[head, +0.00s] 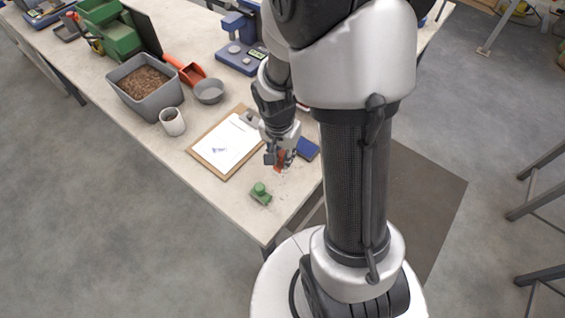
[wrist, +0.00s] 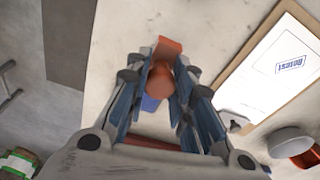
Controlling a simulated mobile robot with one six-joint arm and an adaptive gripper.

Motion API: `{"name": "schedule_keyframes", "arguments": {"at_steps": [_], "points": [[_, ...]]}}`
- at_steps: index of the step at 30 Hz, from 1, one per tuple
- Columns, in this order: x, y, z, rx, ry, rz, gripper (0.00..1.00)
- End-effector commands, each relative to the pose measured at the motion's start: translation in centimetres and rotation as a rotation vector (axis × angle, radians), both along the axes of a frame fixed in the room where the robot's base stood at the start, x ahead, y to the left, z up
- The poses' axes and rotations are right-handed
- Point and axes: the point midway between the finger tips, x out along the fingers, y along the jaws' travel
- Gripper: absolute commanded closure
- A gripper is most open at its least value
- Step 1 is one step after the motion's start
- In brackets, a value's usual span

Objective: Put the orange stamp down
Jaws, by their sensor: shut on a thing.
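The orange stamp (head: 281,166) is between the fingers of my gripper (head: 280,157), over the near end of the workbench. In the wrist view my gripper (wrist: 158,88) is shut on the orange stamp (wrist: 161,82), with its round handle toward the camera and its block end beyond. I cannot tell whether the stamp's underside touches the bench. A clipboard (head: 198,148) with white paper (head: 228,142) lies to the left; the paper bears a blue printed mark, clearer in the wrist view (wrist: 290,64).
A green stamp (head: 260,192) stands near the bench's front corner. A blue pad (head: 308,148) lies right of my gripper. A white cup (head: 172,122), grey bowl (head: 209,92) and pellet bin (head: 146,88) stand farther back. Bare bench top (head: 290,200) shows around the green stamp.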

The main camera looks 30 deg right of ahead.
Motion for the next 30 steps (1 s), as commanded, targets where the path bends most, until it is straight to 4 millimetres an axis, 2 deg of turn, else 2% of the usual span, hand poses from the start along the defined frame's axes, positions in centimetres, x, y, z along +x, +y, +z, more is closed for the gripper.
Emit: {"name": "schedule_keyframes", "arguments": {"at_steps": [3, 7, 19, 20, 28, 30], "points": [[-0.1, 0.0, -2.0, 0.001, 0.004, 0.003, 0.94], [-0.1, 0.0, -3.8, 0.001, 0.003, 0.002, 0.94], [0.0, 0.0, -4.2, 0.001, 0.001, 0.001, 0.94], [0.0, 0.0, -4.2, 0.0, 0.001, 0.001, 0.78], [0.0, 0.0, -4.0, 0.0, 0.001, 0.001, 0.6], [0.0, 0.0, -4.0, 0.0, 0.001, 0.001, 0.58]]}}
